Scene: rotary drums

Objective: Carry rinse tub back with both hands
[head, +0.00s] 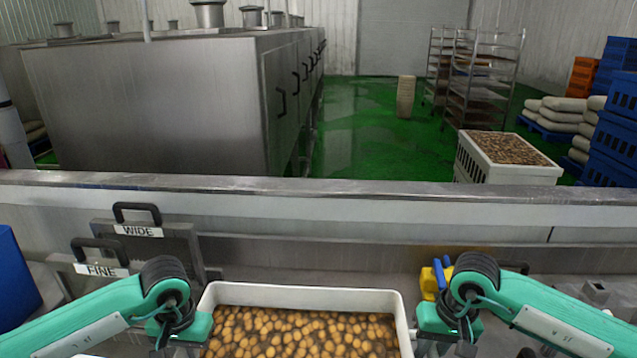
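The rinse tub (305,291) is a white rectangular tub at the bottom middle of the head view, filled with small round yellow-brown produce. Its near side is cut off by the frame edge. My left gripper (187,333) is at the tub's left wall. My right gripper (432,330) is at the tub's right wall. The fingers of both are hidden or cut off, so I cannot tell whether they are closed on the walls.
Two handled grey plates labelled WIDE (138,231) and FINE (101,270) stand left of the tub. A yellow and blue object (436,277) lies behind my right gripper. A metal ledge (330,187) runs behind the bench. A blue bin (14,278) is far left.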

